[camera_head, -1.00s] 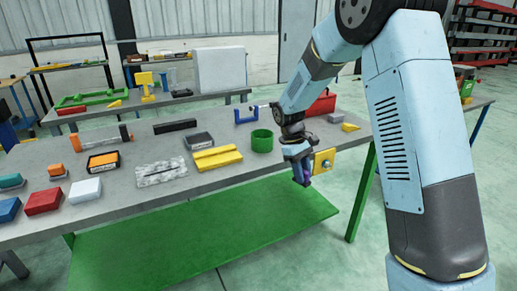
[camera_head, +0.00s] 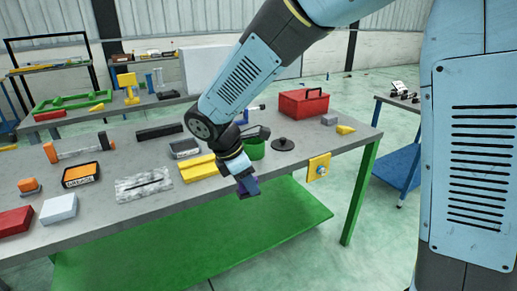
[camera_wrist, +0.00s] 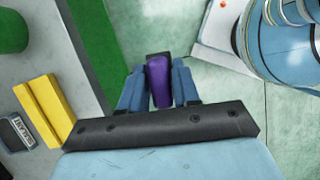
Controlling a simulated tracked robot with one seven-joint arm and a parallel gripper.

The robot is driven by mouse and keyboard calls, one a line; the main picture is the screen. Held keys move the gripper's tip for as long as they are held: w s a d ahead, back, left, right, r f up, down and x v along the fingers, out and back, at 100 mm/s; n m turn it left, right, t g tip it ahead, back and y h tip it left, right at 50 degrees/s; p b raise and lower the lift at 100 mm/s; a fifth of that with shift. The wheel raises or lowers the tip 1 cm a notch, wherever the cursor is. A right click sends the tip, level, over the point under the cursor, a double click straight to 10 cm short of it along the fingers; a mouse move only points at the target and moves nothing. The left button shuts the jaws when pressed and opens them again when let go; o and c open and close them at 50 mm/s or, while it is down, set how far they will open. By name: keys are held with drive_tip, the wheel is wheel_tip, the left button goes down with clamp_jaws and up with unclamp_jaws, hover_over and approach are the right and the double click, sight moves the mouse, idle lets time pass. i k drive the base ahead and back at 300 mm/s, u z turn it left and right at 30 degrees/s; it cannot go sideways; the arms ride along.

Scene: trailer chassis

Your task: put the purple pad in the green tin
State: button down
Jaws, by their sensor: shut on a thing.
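My gripper (camera_head: 248,188) is in front of the workbench's near edge, fingers pointing down, in the head view. It is shut on the purple pad (camera_wrist: 159,82), which stands between the two blue fingers in the wrist view. In the head view the pad shows only as a small dark purple patch at the fingertips. The green tin (camera_head: 255,151) stands upright on the bench just behind my wrist, which partly hides it. Part of the tin (camera_wrist: 12,32) also shows at the top left of the wrist view, apart from the gripper.
A yellow block (camera_head: 197,169) lies left of the tin. A dark round lid (camera_head: 283,144) and a red toolbox (camera_head: 303,103) stand to its right. A yellow plate (camera_head: 318,167) hangs at the bench's front edge. A green lower shelf (camera_head: 180,236) lies below.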

sight(253, 153)
drive_tip(key=i, duration=1.3)
drive_tip(key=u, duration=0.1)
